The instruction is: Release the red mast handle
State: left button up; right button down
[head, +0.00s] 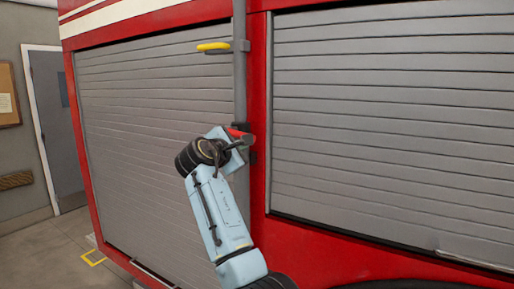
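The red mast handle (237,133) is a short red lever on the grey vertical mast (240,75), which runs up the red post between two shutters. A light-blue arm, apparently my right, rises from the bottom middle of the head view. Its gripper (241,142) is right at the handle and overlaps it from below. The wrist and the dark bracket hide part of the handle. I cannot tell whether the fingers are closed around it or only beside it. My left gripper is not in view.
A yellow handle (213,46) sticks out left from a grey bracket higher on the mast. Grey roller shutters (155,130) and (390,130) flank the red post. A grey door (57,120) stands at far left, with open floor (60,255) before it.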

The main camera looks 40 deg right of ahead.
jog(key=shift+a+r+n, duration=0.1)
jog(key=shift+r+n, duration=0.25)
jog(key=shift+n, duration=0.35)
jog(key=shift+s+r, duration=0.1)
jog(key=shift+r, duration=0.2)
notch_tip(320, 180, down, 5)
jog(key=d, duration=0.1)
jog(key=w+r+b+v, duration=0.1)
jog(key=b+v, duration=0.2)
jog(key=v, duration=0.7)
jog(key=shift+w+a, duration=0.15)
jog(key=shift+a, duration=0.25)
jog(key=shift+r, duration=0.1)
